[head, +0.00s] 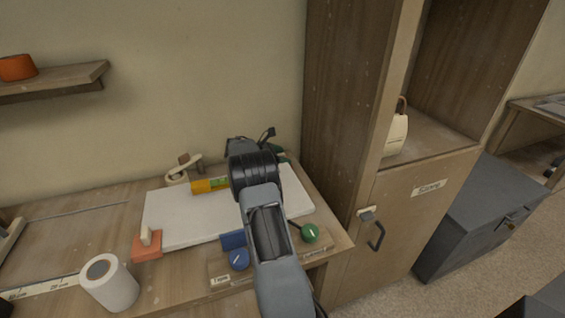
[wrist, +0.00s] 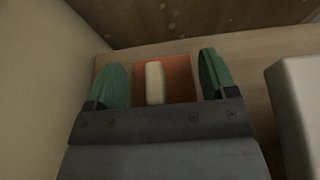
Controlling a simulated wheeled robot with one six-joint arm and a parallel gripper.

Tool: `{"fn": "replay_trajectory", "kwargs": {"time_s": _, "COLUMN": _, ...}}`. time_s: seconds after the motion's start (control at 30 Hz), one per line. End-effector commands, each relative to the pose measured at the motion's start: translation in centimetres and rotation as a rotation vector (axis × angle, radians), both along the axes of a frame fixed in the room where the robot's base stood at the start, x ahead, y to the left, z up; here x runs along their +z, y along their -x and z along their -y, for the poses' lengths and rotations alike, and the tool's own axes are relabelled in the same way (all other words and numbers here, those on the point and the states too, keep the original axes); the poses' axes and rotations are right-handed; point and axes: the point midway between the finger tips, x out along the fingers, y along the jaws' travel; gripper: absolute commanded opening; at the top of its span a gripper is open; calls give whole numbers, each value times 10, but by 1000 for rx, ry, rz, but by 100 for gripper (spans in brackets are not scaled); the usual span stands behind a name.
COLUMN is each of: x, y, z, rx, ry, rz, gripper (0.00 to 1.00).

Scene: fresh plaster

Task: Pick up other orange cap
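In the wrist view an orange cap (wrist: 178,80) with an upright cream grip (wrist: 154,83) lies on the wooden surface. My gripper (wrist: 160,82) is open, with one green fingertip on each side of the cap and gaps to the cream grip. In the head view my gripper (head: 280,156) is at the back right of the table, mostly hidden behind my arm, and this cap is hidden there. Another orange cap (head: 147,252) with a cream grip sits at the front left corner of the white slab (head: 180,220).
The wall (wrist: 35,70) and brown wood (wrist: 190,18) border the cap closely; the white slab's edge (wrist: 298,110) is at right. A yellow level (head: 203,186), white roll (head: 110,287), blue knob (head: 239,259) and green knob (head: 310,233) are on the table. A cabinet (head: 345,110) stands right.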

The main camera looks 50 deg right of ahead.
Motion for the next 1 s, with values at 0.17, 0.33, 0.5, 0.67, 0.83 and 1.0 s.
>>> {"fn": "replay_trajectory", "kwargs": {"time_s": 0.17, "x": 0, "y": 0, "z": 0, "rx": 0, "ry": 0, "rz": 0, "gripper": 61}}
{"fn": "replay_trajectory", "kwargs": {"time_s": 0.33, "x": 0, "y": 0, "z": 0, "rx": 0, "ry": 0, "rz": 0, "gripper": 46}}
{"fn": "replay_trajectory", "kwargs": {"time_s": 0.5, "x": 0, "y": 0, "z": 0, "rx": 0, "ry": 0, "rz": 0, "gripper": 46}}
{"fn": "replay_trajectory", "kwargs": {"time_s": 0.67, "x": 4, "y": 0, "z": 0, "rx": 0, "ry": 0, "rz": 1, "gripper": 46}}
{"fn": "replay_trajectory", "kwargs": {"time_s": 0.83, "x": 21, "y": 0, "z": 0, "rx": 0, "ry": 2, "rz": 4, "gripper": 46}}
{"fn": "replay_trajectory", "kwargs": {"time_s": 1.0, "x": 50, "y": 8, "z": -13, "rx": 1, "ry": 2, "rz": 3, "gripper": 46}}
